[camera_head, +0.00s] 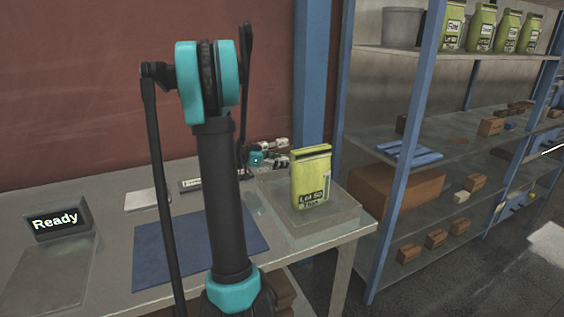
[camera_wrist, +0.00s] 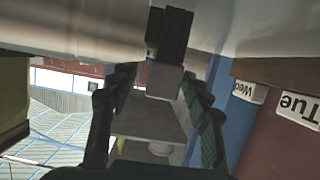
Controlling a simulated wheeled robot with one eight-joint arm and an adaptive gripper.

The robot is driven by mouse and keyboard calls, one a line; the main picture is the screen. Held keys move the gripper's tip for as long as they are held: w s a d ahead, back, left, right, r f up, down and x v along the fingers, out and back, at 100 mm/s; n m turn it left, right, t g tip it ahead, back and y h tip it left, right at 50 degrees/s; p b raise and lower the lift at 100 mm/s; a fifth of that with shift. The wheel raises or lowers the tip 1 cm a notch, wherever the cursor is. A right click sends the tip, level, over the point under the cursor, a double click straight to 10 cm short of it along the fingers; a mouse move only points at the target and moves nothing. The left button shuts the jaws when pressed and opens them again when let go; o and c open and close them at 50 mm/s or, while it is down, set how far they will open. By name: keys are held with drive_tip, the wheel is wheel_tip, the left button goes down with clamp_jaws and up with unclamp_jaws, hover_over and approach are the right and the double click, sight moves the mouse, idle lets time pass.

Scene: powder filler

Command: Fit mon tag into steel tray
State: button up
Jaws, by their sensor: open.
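I cannot make out a tag reading Mon in either view. A small dark-framed label (camera_head: 203,183) lies at the back of the table, its text too small to read and partly hidden by my arm. I cannot tell which surface is the steel tray; a flat grey plate (camera_head: 48,275) lies at the front left, and a shallow tray (camera_head: 335,222) sits under a green pouch (camera_head: 311,180) at the right. My gripper (camera_head: 268,153) is beyond my arm, near the back of the table. In the wrist view my gripper (camera_wrist: 158,74) is open, with nothing clearly held.
A "Ready" display (camera_head: 57,220) stands at the left. A dark blue mat (camera_head: 160,250) and a pale card (camera_head: 146,199) lie on the table. A blue-posted shelf (camera_head: 402,150) stands at the right. The wrist view shows Tue (camera_wrist: 298,106) and Wed (camera_wrist: 250,91) labels, upside down.

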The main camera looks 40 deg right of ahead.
wheel_tip(320, 180, up, 10)
idle(0.6)
drive_tip(key=shift+a, duration=0.15)
